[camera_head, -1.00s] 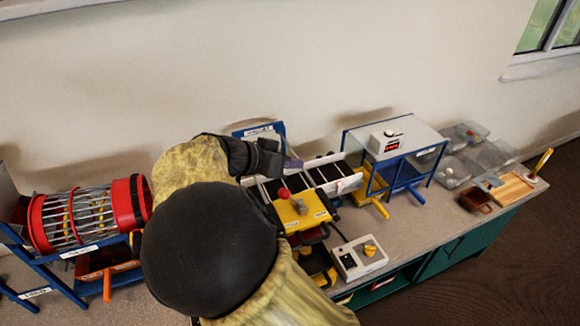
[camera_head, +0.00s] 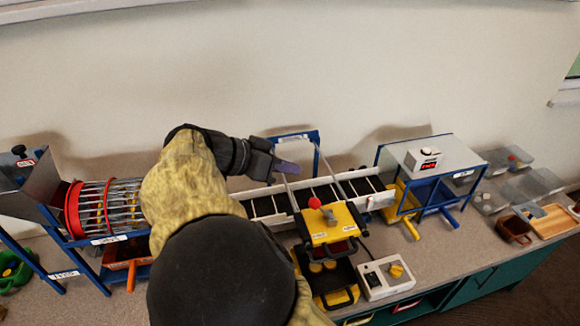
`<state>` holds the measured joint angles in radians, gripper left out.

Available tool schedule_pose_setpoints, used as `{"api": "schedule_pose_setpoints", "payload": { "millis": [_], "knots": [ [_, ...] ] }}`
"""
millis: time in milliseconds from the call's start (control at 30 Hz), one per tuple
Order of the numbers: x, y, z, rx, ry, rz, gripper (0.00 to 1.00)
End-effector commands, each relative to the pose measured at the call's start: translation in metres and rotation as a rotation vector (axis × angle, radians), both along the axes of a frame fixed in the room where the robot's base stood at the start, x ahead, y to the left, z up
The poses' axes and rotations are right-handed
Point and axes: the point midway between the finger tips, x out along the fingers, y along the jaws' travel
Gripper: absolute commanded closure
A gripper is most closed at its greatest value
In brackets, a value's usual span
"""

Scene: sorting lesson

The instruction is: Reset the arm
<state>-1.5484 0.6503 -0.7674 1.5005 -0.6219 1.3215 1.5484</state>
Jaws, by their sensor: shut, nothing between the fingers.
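My gripper (camera_head: 287,166) is at the end of my arm, in the upper middle of the head view. It is shut and empty, pointing right, above the left part of the black-and-white conveyor (camera_head: 268,203). My arm, in a yellow cover with a black joint, hides part of the bench and the right end of the red-ringed drum.
The drum (camera_head: 73,208) stands at the left. A control box (camera_head: 383,279) sits in front. A clear-topped blue frame (camera_head: 430,155), clear bins (camera_head: 535,182) and a wooden tray (camera_head: 556,222) are to the right.

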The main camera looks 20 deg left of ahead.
Motion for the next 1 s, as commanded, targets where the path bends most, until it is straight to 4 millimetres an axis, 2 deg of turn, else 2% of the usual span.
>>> {"api": "schedule_pose_setpoints", "payload": {
  "millis": [233,367,500,633,833,1000],
  "knots": [
    [0.003,-0.004,-0.001,0.001,0.01,-0.003,1.0],
    [0.013,-0.025,-0.012,0.002,0.084,-0.009,1.0],
    [0.03,-0.067,-0.036,0.025,0.244,-0.006,1.0],
    [0.037,-0.112,-0.061,0.069,0.407,0.018,1.0],
    [0.034,-0.171,-0.092,0.174,0.6,0.078,1.0],
    [0.02,-0.214,-0.109,0.274,0.706,0.149,1.0]
  ]
}}
